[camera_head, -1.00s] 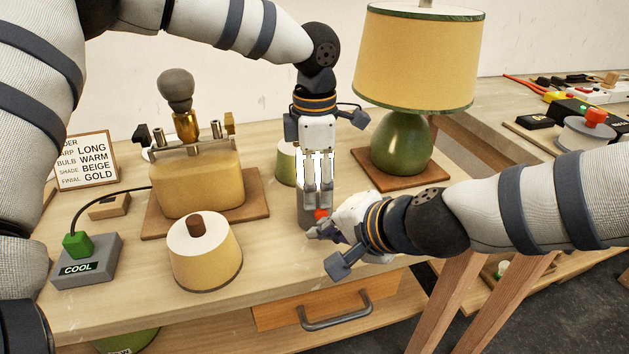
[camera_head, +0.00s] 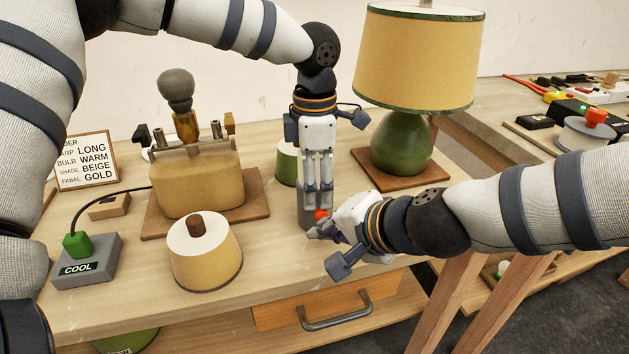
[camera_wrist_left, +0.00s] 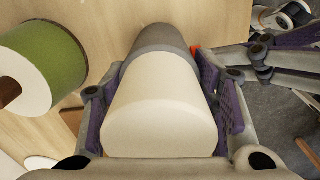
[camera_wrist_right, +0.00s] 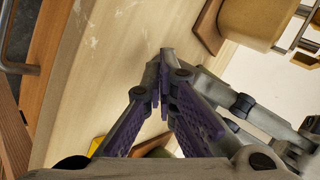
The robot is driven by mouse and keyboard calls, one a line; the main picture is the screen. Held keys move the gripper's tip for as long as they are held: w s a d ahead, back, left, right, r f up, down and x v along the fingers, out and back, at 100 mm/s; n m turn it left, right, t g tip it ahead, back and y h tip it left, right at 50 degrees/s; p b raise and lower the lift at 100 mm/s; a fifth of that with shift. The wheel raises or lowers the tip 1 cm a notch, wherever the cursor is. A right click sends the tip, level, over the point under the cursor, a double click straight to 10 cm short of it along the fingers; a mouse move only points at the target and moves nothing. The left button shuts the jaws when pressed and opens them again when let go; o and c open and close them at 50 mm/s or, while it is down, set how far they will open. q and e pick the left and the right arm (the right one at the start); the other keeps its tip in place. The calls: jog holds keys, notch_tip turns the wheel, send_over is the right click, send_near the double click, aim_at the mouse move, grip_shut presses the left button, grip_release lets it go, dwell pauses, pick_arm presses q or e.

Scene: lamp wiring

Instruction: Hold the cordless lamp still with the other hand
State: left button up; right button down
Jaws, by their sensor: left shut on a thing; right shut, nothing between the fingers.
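The cordless lamp has a grey base (camera_head: 304,207) and a pale cylindrical shade, with a small red knob (camera_head: 321,214) at its side. It stands upright on the bench. My left gripper (camera_head: 318,192) points down and is shut around the lamp; in the left wrist view its pads press both sides of the pale shade (camera_wrist_left: 158,105). My right gripper (camera_head: 314,233) is shut and empty, its tips beside the base just below the red knob. I cannot tell whether they touch. The right wrist view shows its fingertips (camera_wrist_right: 163,75) together.
A green cylinder (camera_head: 286,164) sits close behind my left gripper. A beige shade (camera_head: 205,255), a large beige block (camera_head: 197,188) and a COOL box (camera_head: 86,262) fill the left. A drawer handle (camera_head: 335,315) is below.

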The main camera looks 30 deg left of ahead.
jog(key=s+d, duration=0.3)
jog(key=d, duration=0.1)
jog(key=shift+s+d, duration=0.3)
jog(key=shift+s, duration=0.1)
pick_arm(q)
jog(key=o, duration=1.4)
jog(key=shift+c, duration=0.2)
